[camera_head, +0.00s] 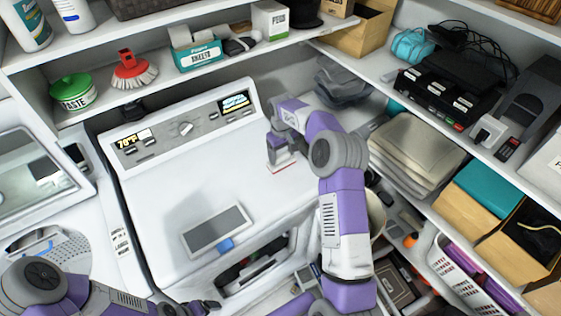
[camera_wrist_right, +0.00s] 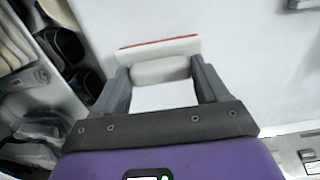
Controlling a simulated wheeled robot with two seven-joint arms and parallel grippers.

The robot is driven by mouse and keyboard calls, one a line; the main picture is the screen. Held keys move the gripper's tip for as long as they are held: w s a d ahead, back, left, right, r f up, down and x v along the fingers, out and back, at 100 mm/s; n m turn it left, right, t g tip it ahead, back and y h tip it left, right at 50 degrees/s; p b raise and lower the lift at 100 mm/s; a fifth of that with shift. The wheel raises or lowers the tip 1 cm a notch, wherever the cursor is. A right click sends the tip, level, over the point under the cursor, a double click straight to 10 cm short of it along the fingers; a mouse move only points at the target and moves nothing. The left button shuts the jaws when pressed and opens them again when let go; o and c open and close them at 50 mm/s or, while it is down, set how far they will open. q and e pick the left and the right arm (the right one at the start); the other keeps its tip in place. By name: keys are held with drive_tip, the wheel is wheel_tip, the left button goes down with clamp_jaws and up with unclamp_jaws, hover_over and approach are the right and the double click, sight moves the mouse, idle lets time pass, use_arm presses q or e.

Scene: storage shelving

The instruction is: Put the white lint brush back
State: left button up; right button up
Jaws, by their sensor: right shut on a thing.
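The white lint brush (camera_wrist_right: 160,48) has a red edge and a pale rounded body. It sits between the two grey fingers of my right gripper (camera_wrist_right: 161,76), which is shut on it. In the head view the right gripper (camera_head: 280,154) points down over the white top of the washing machine, and the brush (camera_head: 284,168) shows as a thin white and red strip under it. I cannot tell whether the brush touches the surface. My left gripper (camera_head: 195,306) is low at the bottom edge, partly cut off, with dark fingers whose opening is unclear.
The washing machine (camera_head: 165,200) has a control panel at its back. The right shelves hold folded towels (camera_head: 415,150), black devices (camera_head: 450,95) and bins. The machine top around the gripper is mostly clear.

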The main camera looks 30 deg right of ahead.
sight(281, 161)
wheel_tip(281, 161, down, 4)
drive_tip(key=shift+w+f, duration=0.1)
drive_tip(key=shift+f, duration=0.15)
drive_tip(key=shift+f, duration=0.2)
drive_tip(key=o, duration=1.2)
drive_tip(key=shift+r, duration=0.1)
